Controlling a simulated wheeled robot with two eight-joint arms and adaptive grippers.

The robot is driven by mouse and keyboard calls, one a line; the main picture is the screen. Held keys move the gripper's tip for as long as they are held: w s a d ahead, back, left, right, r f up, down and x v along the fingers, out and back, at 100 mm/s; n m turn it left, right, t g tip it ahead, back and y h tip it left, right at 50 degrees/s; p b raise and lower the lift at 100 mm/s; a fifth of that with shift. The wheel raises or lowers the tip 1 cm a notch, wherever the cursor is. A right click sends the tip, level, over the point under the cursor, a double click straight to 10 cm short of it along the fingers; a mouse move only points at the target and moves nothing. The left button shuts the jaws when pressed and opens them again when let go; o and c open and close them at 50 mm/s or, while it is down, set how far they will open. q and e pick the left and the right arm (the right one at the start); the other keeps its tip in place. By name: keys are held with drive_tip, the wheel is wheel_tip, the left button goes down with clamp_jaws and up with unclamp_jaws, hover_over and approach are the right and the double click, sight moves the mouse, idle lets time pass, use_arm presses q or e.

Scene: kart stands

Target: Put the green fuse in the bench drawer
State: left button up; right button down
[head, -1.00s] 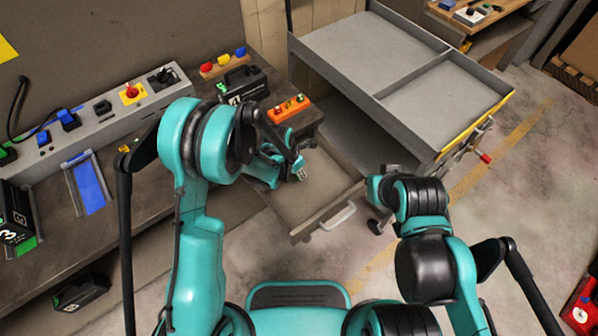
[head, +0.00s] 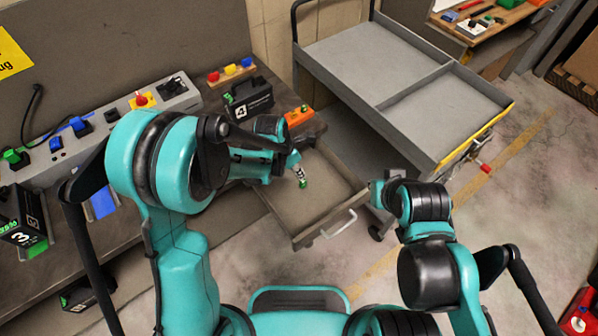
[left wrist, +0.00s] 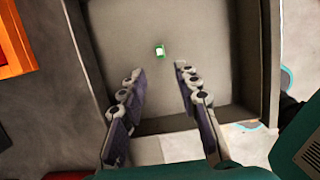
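The green fuse (left wrist: 158,51) shows in the left wrist view as a small green and pale piece beyond my fingertips, over the drawer floor. In the head view its green end (head: 303,183) shows just below my left gripper (head: 298,170). I cannot tell whether it rests on the floor. The bench drawer (head: 335,215) is pulled open and otherwise looks empty. My left gripper (left wrist: 160,72) is above it, fingers apart with nothing between them. My right gripper (head: 384,186) is by the drawer's right side; its fingers are not clear.
A grey two-part cart (head: 375,50) stands close behind and right of the drawer. On the bench are an orange block (head: 299,116), a black box marked 4 (head: 248,98) and a grey socket panel (head: 110,128). Open floor lies right of the drawer.

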use_arm(q)
drive_tip(key=shift+v, duration=1.05)
drive_tip(key=s+a+r+m+t+y, duration=0.2)
drive_tip(key=s+a+r+m+t, duration=0.3)
drive_tip(key=s+a+r+m, duration=1)
drive_tip(key=a+r+m, duration=0.1)
drive_tip(key=m, duration=0.9)
drive_tip(key=shift+s+r+y, duration=0.25)
drive_tip(key=shift+s+y, duration=0.05)
drive_tip(key=shift+s, duration=0.05)
wheel_tip(320, 180, down, 2)
drive_tip(key=shift+f+b, duration=0.15)
drive_tip(key=shift+b, duration=0.85)
